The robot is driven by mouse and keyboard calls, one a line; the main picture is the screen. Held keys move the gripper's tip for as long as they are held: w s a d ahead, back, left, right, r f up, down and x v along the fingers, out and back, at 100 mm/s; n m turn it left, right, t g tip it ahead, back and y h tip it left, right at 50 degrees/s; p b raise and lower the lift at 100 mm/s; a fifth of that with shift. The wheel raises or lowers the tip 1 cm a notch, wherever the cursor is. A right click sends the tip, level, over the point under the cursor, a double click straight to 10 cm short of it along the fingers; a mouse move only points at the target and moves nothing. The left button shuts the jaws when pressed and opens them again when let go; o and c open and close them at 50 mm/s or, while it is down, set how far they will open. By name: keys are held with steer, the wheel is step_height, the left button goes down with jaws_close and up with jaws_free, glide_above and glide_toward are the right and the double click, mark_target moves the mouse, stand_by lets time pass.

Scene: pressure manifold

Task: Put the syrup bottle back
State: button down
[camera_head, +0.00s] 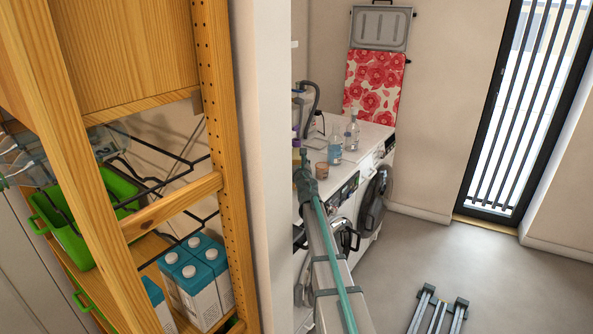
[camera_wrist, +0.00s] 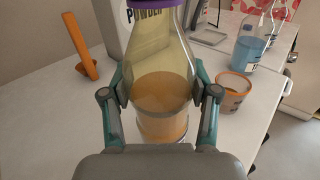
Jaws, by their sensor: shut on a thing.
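In the wrist view my gripper (camera_wrist: 160,93) is shut on a clear bottle (camera_wrist: 160,58) with a purple top and amber liquid in its lower part, which I take as the syrup bottle. The fingers press its two sides. The bottle looks about upright over the white worktop (camera_wrist: 60,110); I cannot tell whether its base touches. In the head view my gripper (camera_head: 303,163) is at the left edge of the worktop, beside the wall, and the bottle is mostly hidden, with a little purple (camera_head: 296,143) showing.
A brown cup (camera_wrist: 234,92) stands right of the bottle. Blue bottles (camera_head: 335,150) stand behind it. A white powder container (camera_wrist: 112,28) and an orange upright (camera_wrist: 80,46) are at the left. A wooden shelf (camera_head: 217,120) with a green crate (camera_head: 70,225) and cartons (camera_head: 200,285) fills the head view's left.

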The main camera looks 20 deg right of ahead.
steer(key=shift+f+b, duration=0.35)
steer(key=shift+f, duration=0.4)
steer(key=shift+f, duration=0.2)
steer(key=shift+c, duration=1.4)
jaws_free()
steer(key=shift+r, duration=0.1)
steer(key=shift+r, duration=0.2)
steer(key=v, duration=1.2)
steer(key=shift+f, duration=0.15)
